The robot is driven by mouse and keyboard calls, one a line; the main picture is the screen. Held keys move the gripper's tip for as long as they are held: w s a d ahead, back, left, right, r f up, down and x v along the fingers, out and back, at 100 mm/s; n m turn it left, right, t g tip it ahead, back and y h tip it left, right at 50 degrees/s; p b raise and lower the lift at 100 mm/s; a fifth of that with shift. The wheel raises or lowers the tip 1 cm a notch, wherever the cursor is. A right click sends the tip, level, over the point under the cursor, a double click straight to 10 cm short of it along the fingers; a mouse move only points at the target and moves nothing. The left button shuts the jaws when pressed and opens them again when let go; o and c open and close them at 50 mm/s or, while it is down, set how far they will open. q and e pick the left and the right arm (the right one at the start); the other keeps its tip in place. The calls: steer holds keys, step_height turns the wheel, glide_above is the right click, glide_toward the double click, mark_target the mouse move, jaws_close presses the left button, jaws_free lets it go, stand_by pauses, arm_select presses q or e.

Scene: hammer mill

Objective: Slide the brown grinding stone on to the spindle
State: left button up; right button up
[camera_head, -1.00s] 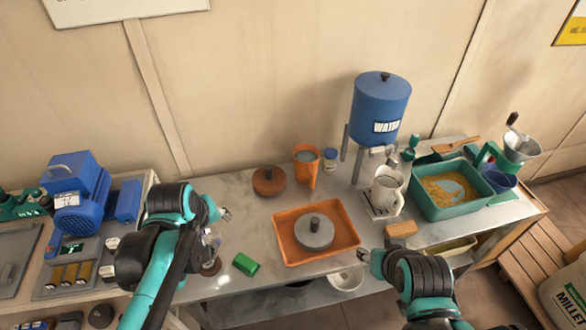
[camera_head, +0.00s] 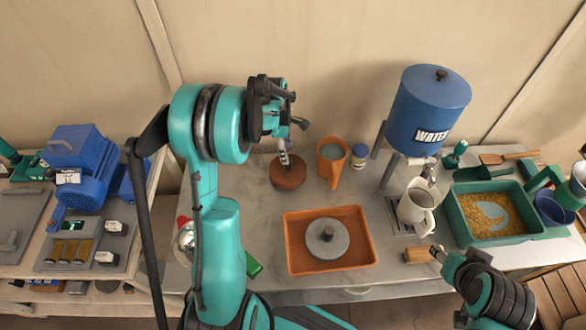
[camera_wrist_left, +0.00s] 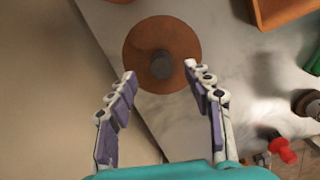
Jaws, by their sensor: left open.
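The brown grinding stone (camera_head: 288,172) is a round disc with a short upright knob, lying on the marble counter near the wall. In the left wrist view the stone (camera_wrist_left: 140,48) lies just beyond my open fingertips, its knob (camera_wrist_left: 162,64) almost in line with the gap between them. My left gripper (camera_head: 288,140) is open and empty above the stone, partly covering it in the head view. The left wrist view also shows this gripper (camera_wrist_left: 160,78). The grey stone with its central stub, the spindle (camera_head: 327,234), sits in the orange tray (camera_head: 358,257). My right gripper (camera_head: 436,254) is at lower right; its fingers are small.
An orange jug (camera_head: 331,163) and a small blue-lidded jar (camera_head: 359,156) stand right of the brown stone. The blue water tank (camera_head: 430,105) and a white pitcher (camera_head: 415,210) are farther right. A green block (camera_head: 253,265) lies left of the tray.

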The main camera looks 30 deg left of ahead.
mark_target(288, 166)
arm_select(q)
steer(key=f+b, duration=0.1)
steer(key=f, duration=0.1)
steer(key=f+b, duration=0.1)
steer(key=f, duration=0.2)
steer(key=shift+d+f, duration=0.2)
steer(key=shift+f, duration=0.15)
steer(key=shift+r, duration=0.1)
steer(key=shift+c, duration=0.3)
jaws_close()
